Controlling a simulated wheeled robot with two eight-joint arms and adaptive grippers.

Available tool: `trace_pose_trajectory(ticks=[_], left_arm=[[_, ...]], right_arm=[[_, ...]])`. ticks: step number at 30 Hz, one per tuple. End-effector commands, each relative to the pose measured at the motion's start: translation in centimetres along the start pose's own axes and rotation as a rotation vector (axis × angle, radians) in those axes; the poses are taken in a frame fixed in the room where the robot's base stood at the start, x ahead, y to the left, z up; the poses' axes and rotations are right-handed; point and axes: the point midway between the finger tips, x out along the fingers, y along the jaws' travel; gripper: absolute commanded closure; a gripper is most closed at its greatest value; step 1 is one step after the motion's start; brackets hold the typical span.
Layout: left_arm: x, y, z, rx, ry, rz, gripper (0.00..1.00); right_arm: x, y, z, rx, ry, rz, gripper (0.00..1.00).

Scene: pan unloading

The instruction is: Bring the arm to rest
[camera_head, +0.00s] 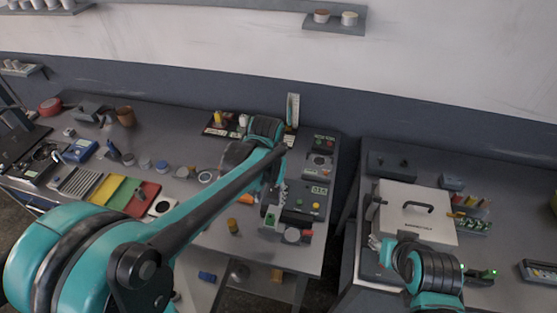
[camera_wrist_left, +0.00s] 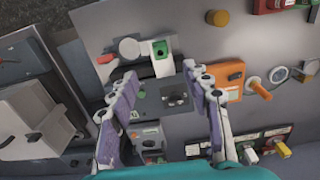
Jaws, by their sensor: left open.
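My left arm comes in from the left in the head view and reaches over the table, with its wrist bent down. My left gripper (camera_head: 280,190) is above a grey instrument panel (camera_head: 312,192) at the table's right end. In the left wrist view, the gripper (camera_wrist_left: 160,93) has its two fingers spread wide with nothing between them; a grey plate with a black knob (camera_wrist_left: 176,98) lies below the gap. My right gripper (camera_head: 380,248) is beside a white lidded box (camera_head: 415,225) with a black handle; its fingers are too small to judge.
The left table carries colored trays (camera_head: 117,190), a blue device (camera_head: 80,151), a brown pot (camera_head: 125,116) and several small jars. A gap separates the two tables. A wall shelf (camera_head: 335,20) holds two cups.

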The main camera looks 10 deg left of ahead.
Motion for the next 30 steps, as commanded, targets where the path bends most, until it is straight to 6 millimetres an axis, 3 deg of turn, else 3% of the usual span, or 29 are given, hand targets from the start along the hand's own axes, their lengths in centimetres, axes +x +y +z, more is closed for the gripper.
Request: trace_pose_trajectory(ticks=[8,14,21,30], left_arm=[[0.2,-0.3,0.6,-0.002,0.026,0.002,0.51],[1.3,-1.7,3.6,-0.012,0.186,0.009,0.51],[4.3,-3.4,8.0,-0.025,0.439,0.005,0.51],[6.7,-4.3,10.2,-0.033,0.611,-0.008,0.51]], right_arm=[[0.6,0.0,0.4,0.0,0.0,0.0,0.6],[3.5,0.0,2.5,0.0,0.0,0.0,0.6],[7.2,0.0,5.1,0.0,0.0,0.0,0.6],[9.1,0.0,6.5,0.0,0.0,0.0,0.6]])
